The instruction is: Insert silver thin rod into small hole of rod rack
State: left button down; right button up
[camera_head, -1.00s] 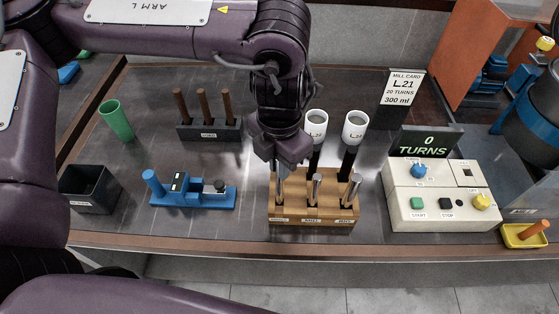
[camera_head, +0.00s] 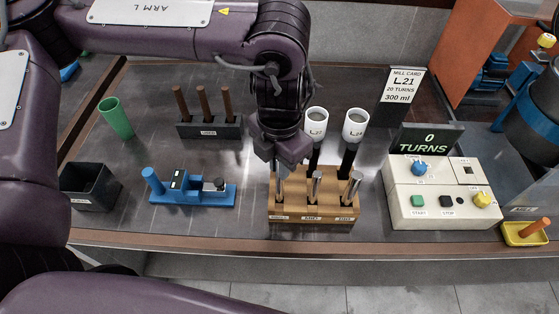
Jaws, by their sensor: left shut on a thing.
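The wooden rod rack (camera_head: 313,209) stands on the front middle of the table, with small labels along its front. Three silver rods stand in a row at it: a left one (camera_head: 281,187), a middle one (camera_head: 315,185) and a right one (camera_head: 351,187), which leans a little. My left gripper (camera_head: 280,168) points down over the rack's left end and is shut on the left silver rod. The rod's top is hidden by the fingers. Its lower end is at the rack's left hole; I cannot tell how deep. My right gripper is not in view.
A control box (camera_head: 440,205) is to the right, a blue fixture (camera_head: 195,193) to the left. A dark rack (camera_head: 209,131) with brown rods, a green cup (camera_head: 116,118) and a black bin (camera_head: 90,188) are farther left.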

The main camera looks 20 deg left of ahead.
pick_arm(q)
jog(key=shift+f, duration=0.3)
dwell(0.5)
jog(key=shift+f+b, duration=1.4)
jog(key=shift+f, duration=0.55)
dwell(0.6)
jog(key=shift+f, duration=0.1)
dwell(0.7)
jog(key=c, duration=1.3)
grip_release()
jog(key=shift+c, duration=0.2)
jog(key=shift+r, duration=3.9)
